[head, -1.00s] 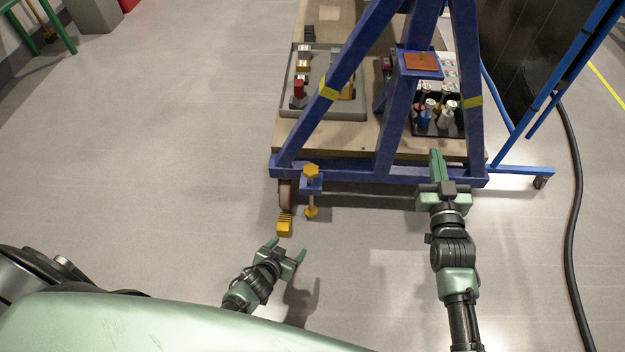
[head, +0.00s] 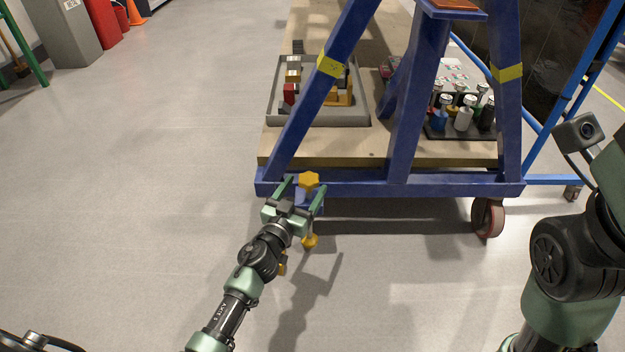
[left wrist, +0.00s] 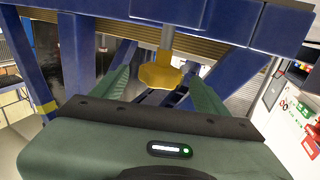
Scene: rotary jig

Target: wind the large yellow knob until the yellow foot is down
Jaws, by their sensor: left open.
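The large yellow knob (head: 309,180) sits on top of a blue bracket at the lower left of the blue frame. The yellow foot (head: 309,241) hangs below that bracket; I cannot tell if it touches the floor. My left gripper (head: 303,190) is open at the bracket, its fingers to either side of the knob in the picture. In the left wrist view, the knob (left wrist: 160,77) on its grey rod shows between the two green fingers, with no clear contact. My right gripper is out of view; only part of my right arm shows at the right edge.
The blue frame (head: 400,188) carries a wooden deck with a grey tray (head: 345,118) and a black rack of bottles (head: 455,130). A red caster wheel (head: 488,217) stands at the lower right.

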